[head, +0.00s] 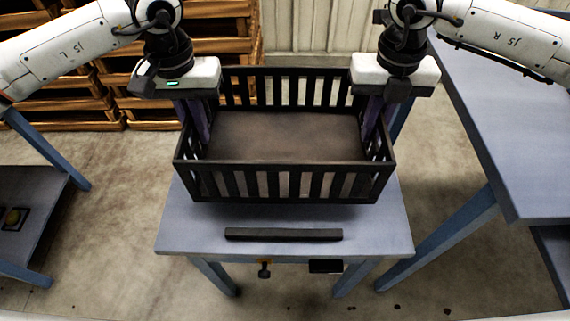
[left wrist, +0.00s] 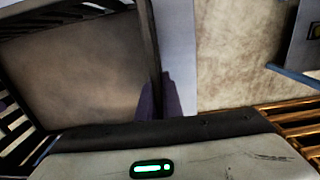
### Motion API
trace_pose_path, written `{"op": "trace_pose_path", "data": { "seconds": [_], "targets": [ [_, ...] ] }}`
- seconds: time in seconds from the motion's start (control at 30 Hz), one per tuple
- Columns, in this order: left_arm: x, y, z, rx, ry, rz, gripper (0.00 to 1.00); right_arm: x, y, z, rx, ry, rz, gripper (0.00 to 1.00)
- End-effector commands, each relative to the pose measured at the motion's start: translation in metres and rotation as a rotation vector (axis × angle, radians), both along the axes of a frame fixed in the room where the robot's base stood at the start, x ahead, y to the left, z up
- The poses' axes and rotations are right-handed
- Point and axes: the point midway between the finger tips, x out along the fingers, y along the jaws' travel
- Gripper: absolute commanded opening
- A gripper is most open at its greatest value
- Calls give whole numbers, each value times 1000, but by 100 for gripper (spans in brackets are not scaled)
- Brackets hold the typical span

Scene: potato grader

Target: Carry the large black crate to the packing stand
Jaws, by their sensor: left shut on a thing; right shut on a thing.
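The large black crate (head: 284,185) is slatted and looks empty, with a bare brown-grey floor inside. It is roughly level over a small blue-grey stand (head: 190,228) that has a dark bar (head: 284,234) along its front. I cannot tell whether the crate touches the stand top. My left gripper (head: 196,118) is shut on the crate's left wall. In the left wrist view its purple fingers (left wrist: 158,98) straddle the crate's wall (left wrist: 151,50). My right gripper (head: 376,118) is shut on the right wall, with its fingertips partly hidden.
A larger blue-grey table (head: 510,130) stands close on the right. A low bench (head: 35,205) stands at the left with small items on it. Wooden crates (head: 100,95) are stacked behind at the left. Concrete floor (head: 110,240) is open between the bench and the stand.

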Motion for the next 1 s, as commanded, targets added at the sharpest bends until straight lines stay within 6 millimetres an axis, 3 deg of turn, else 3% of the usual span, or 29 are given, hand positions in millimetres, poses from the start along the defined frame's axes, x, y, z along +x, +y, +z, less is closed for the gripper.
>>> {"op": "trace_pose_path", "data": {
  "seconds": [0.83,0.97,1.0],
  "targets": [
    [0,0,-50,0,-1,0,0,0,0,-50,2,-1,-1,0],
    [0,0,-47,0,0,0,25,0,0,-47,1,0,-1,25],
    [0,0,-47,0,0,0,25,0,0,-47,1,0,0,25]
  ]
}}
